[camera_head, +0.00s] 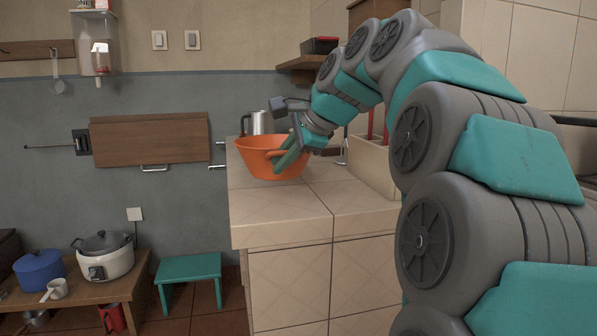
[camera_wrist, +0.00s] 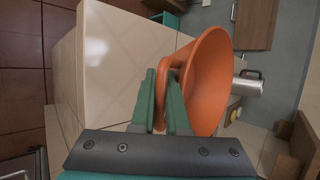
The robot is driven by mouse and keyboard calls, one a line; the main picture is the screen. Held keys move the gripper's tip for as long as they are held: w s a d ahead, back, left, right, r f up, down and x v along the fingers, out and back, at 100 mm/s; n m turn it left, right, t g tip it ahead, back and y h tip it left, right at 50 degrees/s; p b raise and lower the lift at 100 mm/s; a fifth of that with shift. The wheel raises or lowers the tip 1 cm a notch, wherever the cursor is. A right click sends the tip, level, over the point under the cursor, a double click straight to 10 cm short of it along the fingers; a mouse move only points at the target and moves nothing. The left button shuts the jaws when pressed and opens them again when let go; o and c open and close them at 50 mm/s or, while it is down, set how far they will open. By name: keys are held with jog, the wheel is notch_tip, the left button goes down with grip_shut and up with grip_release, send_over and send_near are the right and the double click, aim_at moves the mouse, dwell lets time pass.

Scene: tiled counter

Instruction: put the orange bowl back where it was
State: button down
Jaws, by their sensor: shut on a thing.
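The orange bowl (camera_head: 262,158) is at the back part of the tiled counter (camera_head: 280,215), beside the metal kettle. My gripper (camera_head: 288,155) reaches in from the right and is shut on the bowl's side handle. In the wrist view the orange bowl (camera_wrist: 207,85) shows from the side, with its handle between the two green fingers of my gripper (camera_wrist: 167,90). The bowl looks upright in the head view. I cannot tell whether its base touches the counter.
A metal kettle (camera_head: 258,122) stands behind the bowl. A beige box-like holder (camera_head: 372,160) stands to the right on the counter. The counter's front part is clear. A green stool (camera_head: 188,268) and a low table with a rice cooker (camera_head: 104,256) stand at the lower left.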

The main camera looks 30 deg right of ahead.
aim_at(302, 165)
jog(key=w+d, duration=0.1)
jog(key=d, duration=0.1)
jog(key=w+d, duration=0.2)
jog(key=w+d+f, duration=0.1)
jog(key=w+d, duration=0.1)
jog(key=shift+w+d, duration=0.15)
jog(key=shift+d, duration=0.15)
jog(key=shift+f, duration=1.65)
jog(key=c, duration=0.9)
grip_release()
